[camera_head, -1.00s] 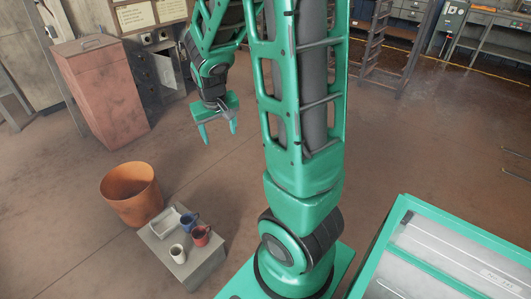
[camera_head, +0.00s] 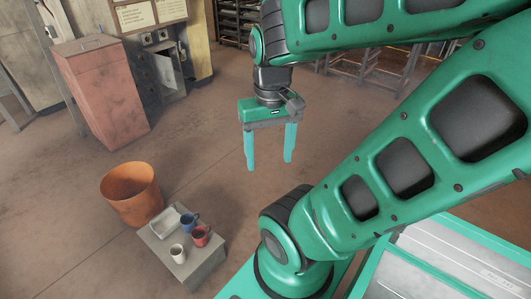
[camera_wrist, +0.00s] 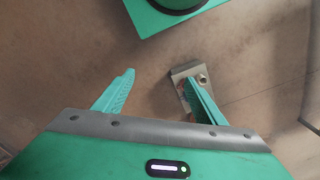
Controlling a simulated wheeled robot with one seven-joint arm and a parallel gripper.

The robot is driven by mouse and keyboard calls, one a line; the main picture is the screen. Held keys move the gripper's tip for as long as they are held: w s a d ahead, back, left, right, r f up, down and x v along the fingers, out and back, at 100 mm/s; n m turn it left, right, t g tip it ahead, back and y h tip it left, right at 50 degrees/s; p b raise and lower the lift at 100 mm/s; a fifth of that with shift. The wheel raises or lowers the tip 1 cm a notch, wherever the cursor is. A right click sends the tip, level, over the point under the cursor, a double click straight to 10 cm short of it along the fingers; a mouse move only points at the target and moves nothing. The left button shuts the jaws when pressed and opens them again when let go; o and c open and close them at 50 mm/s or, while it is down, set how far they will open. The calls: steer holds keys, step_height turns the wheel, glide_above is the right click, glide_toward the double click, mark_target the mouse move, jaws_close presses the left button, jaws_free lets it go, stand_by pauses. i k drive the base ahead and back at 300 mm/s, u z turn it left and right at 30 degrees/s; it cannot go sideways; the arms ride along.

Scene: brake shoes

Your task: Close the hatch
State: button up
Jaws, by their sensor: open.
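A grey wall cabinet (camera_head: 150,65) stands at the back left in the head view. A light grey panel (camera_head: 166,74), which looks like the hatch, stands at an angle on its front, and a dark opening shows beside it. My gripper (camera_head: 269,163) hangs in mid-air to the right of the cabinet and well apart from it. Its two teal fingers point down, spread wide with nothing between them. In the wrist view my gripper (camera_wrist: 158,78) is also open and empty above the floor. The hatch does not show in the wrist view.
A reddish bin (camera_head: 100,95) stands left of the cabinet. An orange bucket (camera_head: 132,193) stands on the floor beside a low grey table (camera_head: 198,262) with a tray (camera_head: 166,221) and several mugs (camera_head: 200,235). The floor (camera_head: 215,130) between my gripper and the cabinet is clear.

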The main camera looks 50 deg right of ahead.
mark_target(163, 65)
steer(key=z, duration=0.55)
steer(key=k, duration=1.3)
steer(key=z, duration=0.6)
steer(key=i, duration=2.4)
steer(key=u, duration=0.2)
steer(key=i, duration=1.3)
steer(key=u, duration=0.4)
steer(key=i, duration=1.15)
steer(key=u, duration=0.3)
steer(key=i, duration=1.1)
steer(key=u, duration=0.15)
